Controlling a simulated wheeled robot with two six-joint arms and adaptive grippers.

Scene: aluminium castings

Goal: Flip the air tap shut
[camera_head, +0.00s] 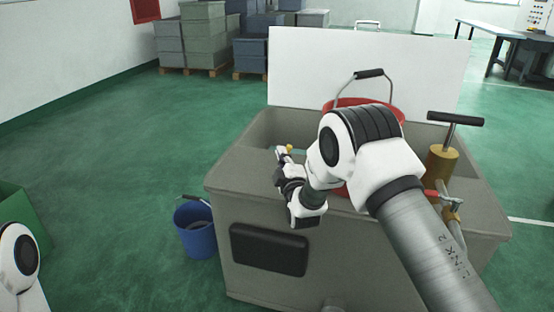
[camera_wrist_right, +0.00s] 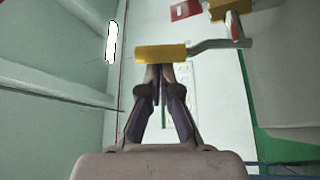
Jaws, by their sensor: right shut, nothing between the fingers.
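A yellow-sleeved lever (camera_wrist_right: 160,53) on a bent metal arm lies right at the fingertips in the right wrist view. The bent arm runs right to a brass-coloured block (camera_wrist_right: 230,10), which I take as the air tap's body, cut off by the top edge. A small yellow part (camera_head: 289,148) shows by my gripper in the head view. My right gripper (camera_head: 281,152) is at the tub's near left rim; its fingers (camera_wrist_right: 159,72) are shut and empty. I cannot tell whether the fingertips touch the sleeve. My left gripper is out of view; only part of that arm shows.
A grey tub (camera_head: 225,170) with a white back board (camera_head: 300,60) holds a red bucket (camera_head: 345,101), partly hidden by my arm. A brass pump (camera_head: 441,166) with a black T-handle and a red-handled fitting (camera_head: 438,196) are on the right. A blue bucket (camera_head: 196,235) stands on the floor.

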